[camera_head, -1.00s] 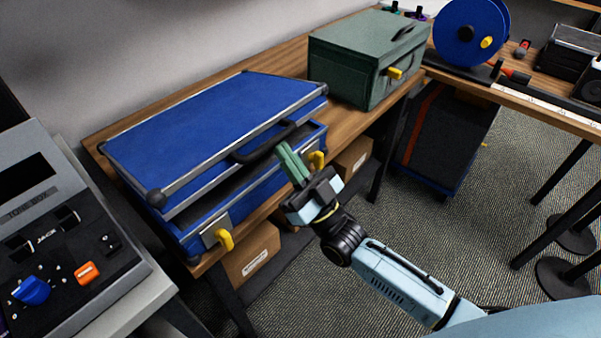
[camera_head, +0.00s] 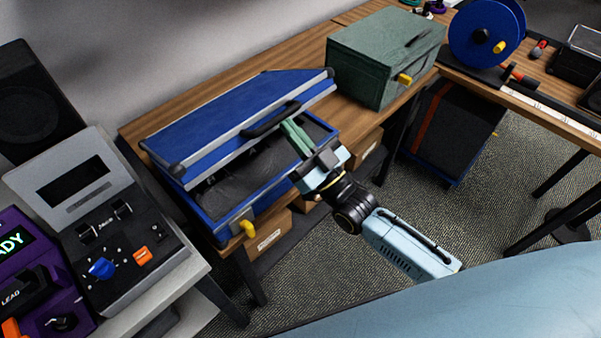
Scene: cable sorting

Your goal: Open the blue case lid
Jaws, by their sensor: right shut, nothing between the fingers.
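The blue case (camera_head: 240,207) sits on the wooden bench against the wall. Its lid (camera_head: 225,118) is raised part way at the front, and the dark interior (camera_head: 240,172) shows in the gap. The black handle (camera_head: 270,120) is on the lid's front edge. A yellow latch (camera_head: 248,228) hangs on the case's front. My right gripper (camera_head: 291,130) is shut and empty, its green fingers at the lid's front edge beside the handle, over the open case. Whether the fingers touch the lid is hard to tell. My left gripper is not in view.
A green case (camera_head: 375,62) stands on the bench to the right, near a blue cable reel (camera_head: 485,30). A grey tone box (camera_head: 110,215) and a purple device (camera_head: 40,270) stand at left. Cardboard boxes (camera_head: 268,230) sit under the bench. Open floor lies in front.

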